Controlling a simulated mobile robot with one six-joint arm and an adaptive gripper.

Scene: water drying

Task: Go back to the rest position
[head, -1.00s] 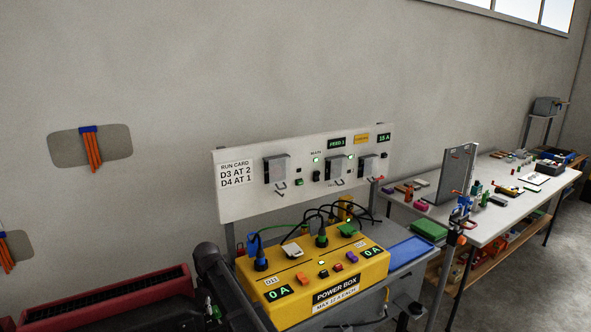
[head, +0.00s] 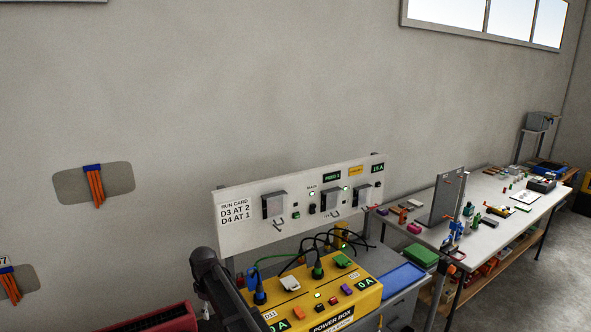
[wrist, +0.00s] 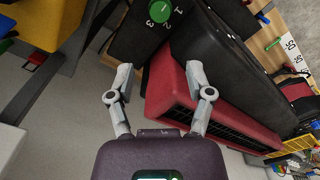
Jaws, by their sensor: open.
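My gripper (wrist: 160,85) shows in the wrist view with its two grey fingers spread apart. It is open, and nothing is between its fingertips. Beyond it lie a red unit with a black grille (wrist: 210,100) and a dark box with a green dial (wrist: 159,11) marked with numbers. I cannot tell how far the fingers are from them. In the head view a dark link of my arm (head: 220,285) stands at the bottom left of centre. The gripper itself is out of that view.
A yellow power box (head: 335,290) with plugged cables stands on a grey cabinet below a white switch panel (head: 235,235). A red unit (head: 160,319) lies at the lower left. A workbench (head: 485,240) with several small items stands at the right. Orange strips (head: 95,186) hang on the wall.

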